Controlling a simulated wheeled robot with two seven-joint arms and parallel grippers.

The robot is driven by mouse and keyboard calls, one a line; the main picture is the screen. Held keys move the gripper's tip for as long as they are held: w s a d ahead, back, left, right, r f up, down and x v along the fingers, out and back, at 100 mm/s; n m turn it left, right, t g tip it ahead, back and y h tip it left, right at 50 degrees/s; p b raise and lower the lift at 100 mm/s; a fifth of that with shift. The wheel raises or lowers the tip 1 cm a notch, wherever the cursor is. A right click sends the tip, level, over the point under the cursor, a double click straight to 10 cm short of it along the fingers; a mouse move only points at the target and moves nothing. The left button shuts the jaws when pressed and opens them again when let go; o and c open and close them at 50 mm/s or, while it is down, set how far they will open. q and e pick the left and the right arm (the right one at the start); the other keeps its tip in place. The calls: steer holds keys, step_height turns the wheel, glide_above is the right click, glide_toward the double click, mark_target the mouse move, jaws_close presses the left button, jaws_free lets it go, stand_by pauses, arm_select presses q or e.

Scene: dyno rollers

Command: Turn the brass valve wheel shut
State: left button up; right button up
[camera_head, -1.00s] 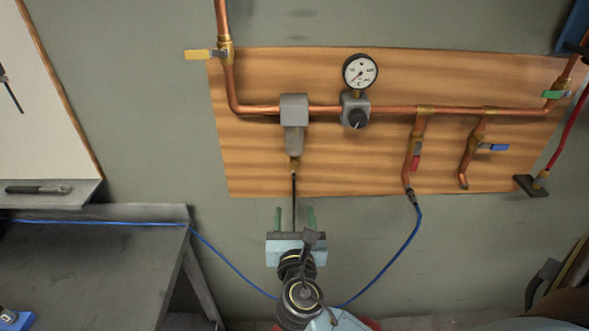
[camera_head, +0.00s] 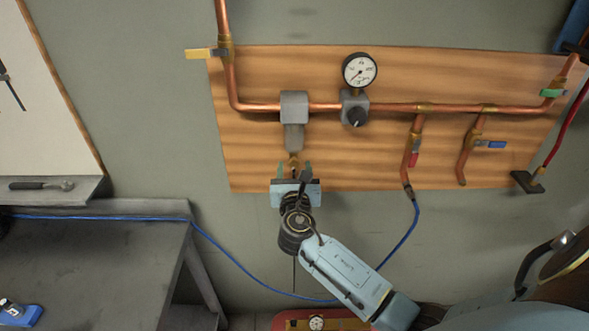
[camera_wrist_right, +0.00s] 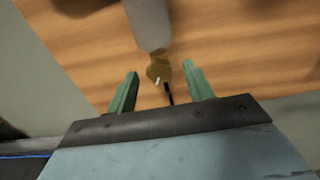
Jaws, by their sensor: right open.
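A small brass valve piece (camera_head: 293,159), seemingly the wheel, sits under the grey bowl (camera_head: 293,137) of the filter on the copper pipe. In the right wrist view the brass piece (camera_wrist_right: 158,67) shows just below the bowl, with a thin dark tube under it. My right gripper (camera_head: 294,168) is open, pointing up, its green fingertips on either side of the brass piece in the picture. The wrist view shows both fingers (camera_wrist_right: 160,72) apart, with a gap between them and the brass. Whether they touch it in depth I cannot tell. My left gripper is not in view.
A wooden board (camera_head: 370,160) carries the copper pipe (camera_head: 390,108), a gauge (camera_head: 360,70), a regulator knob (camera_head: 357,117) and lever valves. A blue hose (camera_head: 398,247) hangs below. A dark bench (camera_head: 90,262) stands at left. A red object (camera_head: 310,320) with a dial is at the bottom.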

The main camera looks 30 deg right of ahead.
steer(key=shift+c, duration=0.4)
steer(key=c, duration=0.9)
